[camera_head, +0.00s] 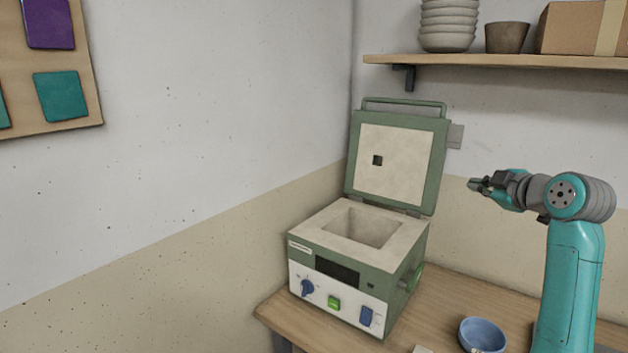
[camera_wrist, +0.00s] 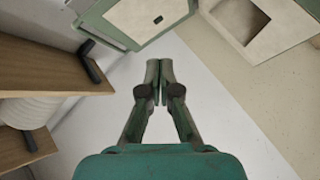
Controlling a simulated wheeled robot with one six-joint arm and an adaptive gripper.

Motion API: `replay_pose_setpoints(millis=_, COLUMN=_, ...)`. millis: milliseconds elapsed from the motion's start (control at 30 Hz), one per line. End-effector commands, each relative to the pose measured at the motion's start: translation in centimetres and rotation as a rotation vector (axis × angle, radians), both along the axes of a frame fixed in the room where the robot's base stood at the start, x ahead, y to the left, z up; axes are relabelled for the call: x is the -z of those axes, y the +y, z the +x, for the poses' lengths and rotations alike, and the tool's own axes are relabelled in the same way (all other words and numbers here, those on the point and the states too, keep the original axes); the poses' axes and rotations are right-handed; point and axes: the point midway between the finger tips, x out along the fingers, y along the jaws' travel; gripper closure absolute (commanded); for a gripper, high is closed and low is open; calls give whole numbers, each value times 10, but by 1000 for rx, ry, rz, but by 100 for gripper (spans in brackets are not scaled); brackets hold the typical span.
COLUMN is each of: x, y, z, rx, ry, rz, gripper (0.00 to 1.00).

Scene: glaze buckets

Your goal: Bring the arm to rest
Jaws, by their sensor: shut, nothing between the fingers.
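My gripper (camera_head: 480,186) is at the end of my teal arm, on the right in the head view. It is raised above the table and points left, towards the open kiln. In the wrist view my gripper (camera_wrist: 159,66) has its fingertips together with nothing between them. It touches nothing that I can see.
A green kiln (camera_head: 345,257) with its lid (camera_head: 397,163) up stands on the wooden table (camera_head: 455,300); its chamber looks empty. A blue bowl (camera_head: 482,335) is at the front. A wall shelf (camera_head: 490,60) holds stacked bowls (camera_head: 447,25), a brown pot (camera_head: 506,37) and a box (camera_head: 575,28).

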Motion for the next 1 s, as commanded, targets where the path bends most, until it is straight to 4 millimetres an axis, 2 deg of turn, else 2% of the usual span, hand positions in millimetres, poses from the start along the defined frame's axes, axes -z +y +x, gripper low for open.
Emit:
replay_pose_setpoints(millis=33, x=28, y=5, z=0, rx=13, ry=9, rz=32, gripper=100)
replay_pose_setpoints(millis=100, x=59, y=11, z=-2, rx=35, ry=14, rz=74, gripper=100)
replay_pose_setpoints(millis=267, x=129, y=24, z=-13, rx=86, ry=24, rz=164, gripper=100)
replay_pose_setpoints(millis=467, x=209, y=43, z=-39, rx=149, ry=36, rz=267, gripper=100)
replay_pose_setpoints(millis=700, x=294, y=68, z=-86, rx=220, ry=46, rz=377, gripper=100)
replay_pose_setpoints(millis=867, x=343, y=84, z=-126, rx=265, ry=52, rz=441, gripper=100)
replay_pose_setpoints(millis=1000, x=380, y=97, z=-166, rx=301, ry=54, rz=492, gripper=100)
